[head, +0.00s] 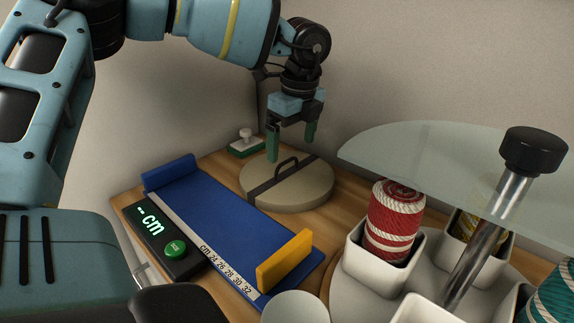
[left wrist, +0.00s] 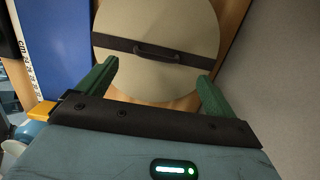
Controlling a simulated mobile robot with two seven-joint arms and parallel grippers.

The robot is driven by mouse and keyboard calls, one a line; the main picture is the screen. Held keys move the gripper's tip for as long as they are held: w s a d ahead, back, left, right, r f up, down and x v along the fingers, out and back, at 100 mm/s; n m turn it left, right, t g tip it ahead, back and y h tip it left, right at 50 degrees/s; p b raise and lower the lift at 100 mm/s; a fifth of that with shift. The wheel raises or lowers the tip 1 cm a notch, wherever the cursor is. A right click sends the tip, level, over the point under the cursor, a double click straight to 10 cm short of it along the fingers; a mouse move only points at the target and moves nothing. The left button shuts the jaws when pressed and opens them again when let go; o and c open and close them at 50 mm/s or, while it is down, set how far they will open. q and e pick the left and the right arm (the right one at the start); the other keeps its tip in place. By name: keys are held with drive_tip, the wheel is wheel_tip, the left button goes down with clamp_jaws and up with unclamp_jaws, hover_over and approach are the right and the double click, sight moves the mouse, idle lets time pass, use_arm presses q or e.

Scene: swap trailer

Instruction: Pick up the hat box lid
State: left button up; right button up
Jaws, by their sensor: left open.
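The hat box lid (head: 313,196) is a round beige disc with a dark band and a black loop handle across its top. It lies on the wooden table beside the blue measuring board. My left gripper (head: 291,148) is open above the lid's far side, its green fingers pointing down, and holds nothing. In the left wrist view the lid (left wrist: 150,75) fills the upper middle, with the handle (left wrist: 157,51) ahead of the spread fingers (left wrist: 155,88). I cannot tell whether the fingers touch the lid. My right gripper is not in view.
The blue measuring board (head: 215,215) has a yellow stop (head: 285,260) and a display (head: 160,235) reading "- cm". A green-and-white object (head: 246,144) stands at the back by the wall. A rack with twine spools (head: 392,222) and a glass shelf (head: 430,165) crowds the right.

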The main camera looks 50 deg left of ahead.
sight(288, 160)
use_arm(q)
drive_tip(key=f, duration=0.3)
drive_tip(key=a+f, duration=0.1)
drive_tip(key=f, duration=0.1)
drive_tip(key=shift+s, duration=0.3)
drive_tip(key=c, duration=1.1)
drive_tip(key=shift+r, duration=0.1)
wheel_tip(288, 160, up, 18)
drive_tip(key=shift+f+p, duration=0.1)
drive_tip(key=shift+p, duration=0.5)
